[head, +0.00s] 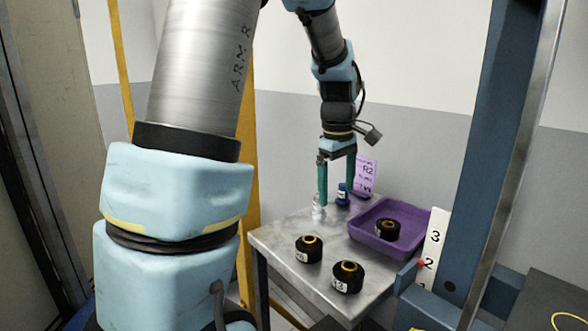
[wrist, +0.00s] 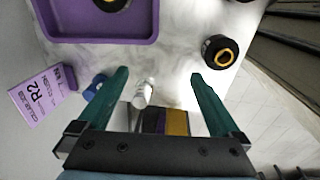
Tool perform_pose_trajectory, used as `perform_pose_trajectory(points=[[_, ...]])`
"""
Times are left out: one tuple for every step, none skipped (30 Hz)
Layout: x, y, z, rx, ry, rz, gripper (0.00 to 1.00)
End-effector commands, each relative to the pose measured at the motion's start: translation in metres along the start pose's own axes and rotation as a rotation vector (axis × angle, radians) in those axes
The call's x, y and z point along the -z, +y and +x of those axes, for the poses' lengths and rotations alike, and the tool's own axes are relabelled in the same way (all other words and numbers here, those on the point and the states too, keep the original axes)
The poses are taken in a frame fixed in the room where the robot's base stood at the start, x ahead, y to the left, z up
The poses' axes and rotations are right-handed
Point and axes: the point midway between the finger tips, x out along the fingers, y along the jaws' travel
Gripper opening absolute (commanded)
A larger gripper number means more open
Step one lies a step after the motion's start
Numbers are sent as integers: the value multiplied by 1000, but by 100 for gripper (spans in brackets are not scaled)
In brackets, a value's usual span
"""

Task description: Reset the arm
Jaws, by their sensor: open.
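My gripper (head: 337,180) is open and empty, pointing down above the back left part of the grey table (head: 280,243). Its two green fingers also show spread apart in the wrist view (wrist: 160,85). A small white bottle (wrist: 144,93) shows between the fingers in the wrist view, below them. In the head view the white bottle (head: 318,208) stands near the table's back edge, close to the left finger. Whether the fingers are level with the bottle I cannot tell.
A purple tray (head: 420,218) holds a black part (head: 386,230). Two more black parts (head: 308,249) (head: 347,277) stand on the table's front half. A blue-capped bottle (head: 342,194) and a purple R2 card (head: 365,177) are at the back. A blue post (head: 483,150) rises on the right.

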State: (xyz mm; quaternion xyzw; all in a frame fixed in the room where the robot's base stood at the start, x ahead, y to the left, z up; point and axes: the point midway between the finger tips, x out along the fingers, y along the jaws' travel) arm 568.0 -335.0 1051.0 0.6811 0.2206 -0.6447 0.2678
Motion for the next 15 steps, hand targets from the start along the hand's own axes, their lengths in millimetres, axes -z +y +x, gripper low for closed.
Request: perform_pose_trajectory(points=[[11, -20, 5, -7, 7, 56, 100], [16, -30, 8, -14, 13, 97, 100], [22, -44, 11, -21, 21, 153, 100], [26, -54, 14, -26, 28, 195, 100], [30, -64, 17, -30, 36, 238, 100], [34, -78, 20, -35, 46, 294, 100], [36, -89, 23, -39, 55, 337, 100], [39, -99, 26, -40, 63, 379, 100], [42, -113, 29, -43, 77, 437, 100], [43, -124, 31, -43, 86, 480, 100], [44, -134, 34, -43, 96, 522, 100], [45, -147, 37, -42, 109, 576, 100], [45, -156, 39, -41, 118, 615, 100], [45, -164, 40, -39, 127, 650, 100], [44, -174, 43, -36, 137, 695, 100]])
